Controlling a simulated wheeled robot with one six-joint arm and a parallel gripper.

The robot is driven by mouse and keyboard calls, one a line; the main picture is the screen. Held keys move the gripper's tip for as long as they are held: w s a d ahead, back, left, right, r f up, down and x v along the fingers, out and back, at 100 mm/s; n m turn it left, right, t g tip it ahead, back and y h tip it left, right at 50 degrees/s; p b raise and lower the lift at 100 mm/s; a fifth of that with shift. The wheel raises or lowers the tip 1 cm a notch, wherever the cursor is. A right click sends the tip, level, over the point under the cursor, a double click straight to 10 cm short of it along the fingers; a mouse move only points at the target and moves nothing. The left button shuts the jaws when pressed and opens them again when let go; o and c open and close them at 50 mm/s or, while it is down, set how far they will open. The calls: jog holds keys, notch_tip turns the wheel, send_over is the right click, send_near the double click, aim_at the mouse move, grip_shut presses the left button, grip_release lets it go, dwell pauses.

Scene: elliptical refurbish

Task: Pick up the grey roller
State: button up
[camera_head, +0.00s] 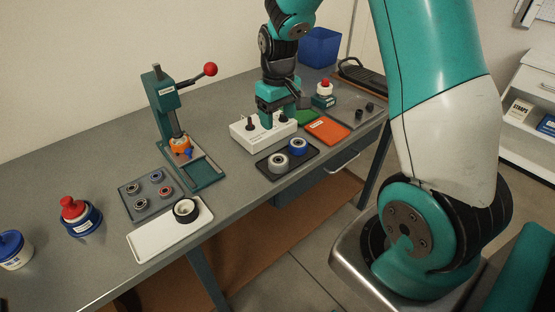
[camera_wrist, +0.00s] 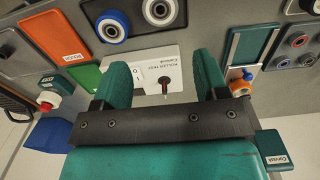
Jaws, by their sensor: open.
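The grey roller (camera_head: 278,163) lies on a small black tray (camera_head: 268,174) in the middle of the bench. My gripper (camera_head: 278,118) is over the white roller test box (camera_head: 249,137), behind the tray. In the wrist view my gripper (camera_wrist: 161,66) has its fingers apart with nothing held, and the grey roller is beyond the fingertips.
A green press (camera_head: 163,107) with a red-knobbed lever stands left. An orange mat (camera_head: 328,131) and a red-topped button (camera_head: 325,87) lie right. A white tray (camera_head: 150,240) is near the front edge.

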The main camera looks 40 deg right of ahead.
jog(key=p, duration=0.2)
send_over(278, 160)
jog(key=f, duration=1)
jog(key=shift+s+a, duration=0.3)
jog(key=shift+s, duration=0.05)
jog(key=shift+d+f+p, duration=0.1)
jog(key=shift+f+p, duration=0.9)
jog(key=shift+f, duration=1.6)
jog(key=c, duration=0.6)
jog(key=shift+r, duration=0.1)
